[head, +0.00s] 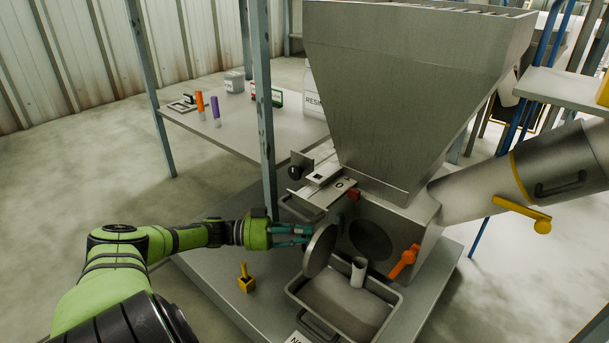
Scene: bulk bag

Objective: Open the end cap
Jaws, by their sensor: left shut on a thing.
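The end cap (319,252) is a round grey metal disc at the lower front of the hopper's base box. It stands swung out to the left of a dark round opening (371,240) in the box. My left gripper (306,235) comes in from the left with teal fingers and is shut on the end cap at its upper left edge. The exact contact is small and partly hidden behind the disc. My right gripper is not in view.
A grey tray (388,329) holding a pale upright tube (358,271) sits below the opening. An orange handle (403,262) is to the right. A yellow object (246,278) lies on the platform (222,271). A steel post (264,110) stands behind my gripper.

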